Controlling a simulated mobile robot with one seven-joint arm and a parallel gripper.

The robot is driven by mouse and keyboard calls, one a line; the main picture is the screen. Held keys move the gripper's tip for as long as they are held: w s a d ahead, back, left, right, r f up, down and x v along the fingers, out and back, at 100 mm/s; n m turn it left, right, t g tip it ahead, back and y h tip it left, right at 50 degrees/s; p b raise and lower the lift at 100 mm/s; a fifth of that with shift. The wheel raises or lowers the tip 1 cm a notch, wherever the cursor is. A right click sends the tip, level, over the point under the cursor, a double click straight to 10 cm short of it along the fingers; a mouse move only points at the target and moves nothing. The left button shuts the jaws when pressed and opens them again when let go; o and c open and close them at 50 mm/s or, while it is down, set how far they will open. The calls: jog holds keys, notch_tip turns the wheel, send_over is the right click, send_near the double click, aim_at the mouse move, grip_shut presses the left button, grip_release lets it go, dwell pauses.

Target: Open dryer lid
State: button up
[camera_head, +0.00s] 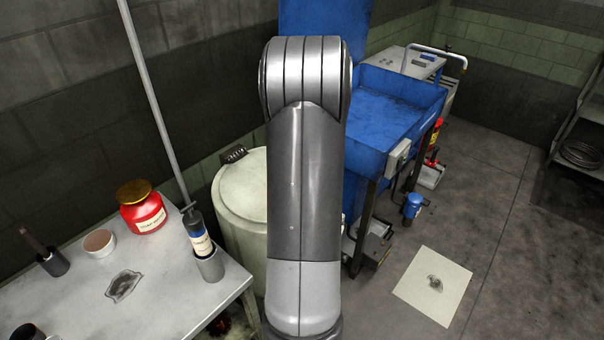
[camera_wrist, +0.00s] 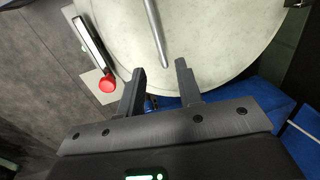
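The dryer (camera_head: 240,215) is a cream round drum behind the work table, partly hidden by my arm in the head view. Its flat lid (camera_head: 240,180) looks shut, with a small dark fitting at its back edge. In the wrist view the pale round lid (camera_wrist: 225,45) fills the top. A grey metal rod (camera_wrist: 156,35) crosses in front of it; I cannot tell whether it is attached. My gripper (camera_wrist: 159,78) is open and empty, its fingers apart near the lid's rim. Contact cannot be told. The gripper is hidden in the head view.
The table (camera_head: 165,300) at left holds a red jar (camera_head: 142,212), a bowl (camera_head: 99,243) and a bottle (camera_head: 197,235) in a cup. A blue basin machine (camera_head: 395,120) stands right of the dryer. A red knob (camera_wrist: 107,84) shows beside the lid. Floor at right is mostly clear.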

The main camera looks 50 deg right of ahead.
jog(key=f, duration=0.3)
jog(key=w+f, duration=0.1)
jog(key=f, duration=0.2)
jog(key=shift+w+f, duration=0.15)
jog(key=shift+f, duration=0.15)
grip_shut()
